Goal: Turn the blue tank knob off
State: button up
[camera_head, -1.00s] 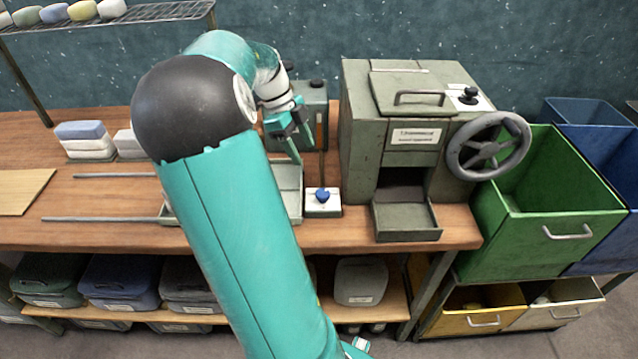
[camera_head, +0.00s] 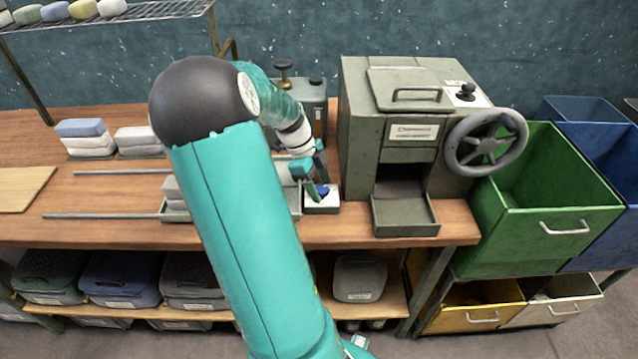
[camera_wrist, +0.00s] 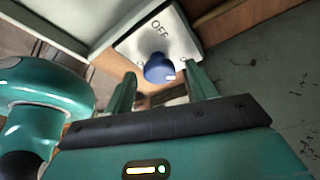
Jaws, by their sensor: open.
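The blue knob (camera_head: 323,190) sits on a small pale plate (camera_head: 326,203) at the bench's front, beside the grey-green machine. In the wrist view, the knob (camera_wrist: 157,68) is round and dark blue, on a metal plate (camera_wrist: 133,46) marked OFF above it. A small white mark at the knob's lower right points away from OFF. My gripper (camera_wrist: 160,73) is open, with one finger on each side of the knob; I cannot tell whether either finger touches it. In the head view, my gripper (camera_head: 315,184) is right above the plate and partly hides the knob.
The grey-green machine (camera_head: 410,155) with a handwheel (camera_head: 487,142) stands just to the right. A pale tray (camera_head: 295,200) and metal rails (camera_head: 105,215) lie to the left. Green (camera_head: 545,205) and blue bins stand beyond the bench's right end.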

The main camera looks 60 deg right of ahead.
jog(key=shift+c, duration=0.3)
jog(key=c, duration=0.9)
jog(key=shift+n, duration=0.3)
jog(key=n, duration=0.2)
jog(key=n+h, duration=0.1)
jog(key=n, duration=0.1)
jog(key=shift+a+h, duration=0.2)
jog(key=shift+h, duration=0.1)
jog(key=n, duration=0.2)
jog(key=n+t+h, duration=0.1)
jog(key=n, duration=0.1)
jog(key=shift+s+a+n+t, duration=0.1)
jog(key=shift+n+t, duration=0.2)
jog(key=n, duration=0.2)
jog(key=n+t+h, duration=0.1)
jog(key=n, duration=0.1)
jog(key=shift+s+a+n+t, duration=0.1)
jog(key=shift+s+n+t, duration=0.1)
jog(key=shift+n+t, duration=0.1)
jog(key=shift+s+n+t+h, duration=0.15)
jog(key=shift+n+t, duration=0.25)
jog(key=shift+n, duration=0.65)
jog(key=shift+w+n+t+h, duration=0.15)
jog(key=shift+n+t, duration=0.25)
jog(key=shift+n, duration=0.65)
jog(key=shift+s, duration=0.1)
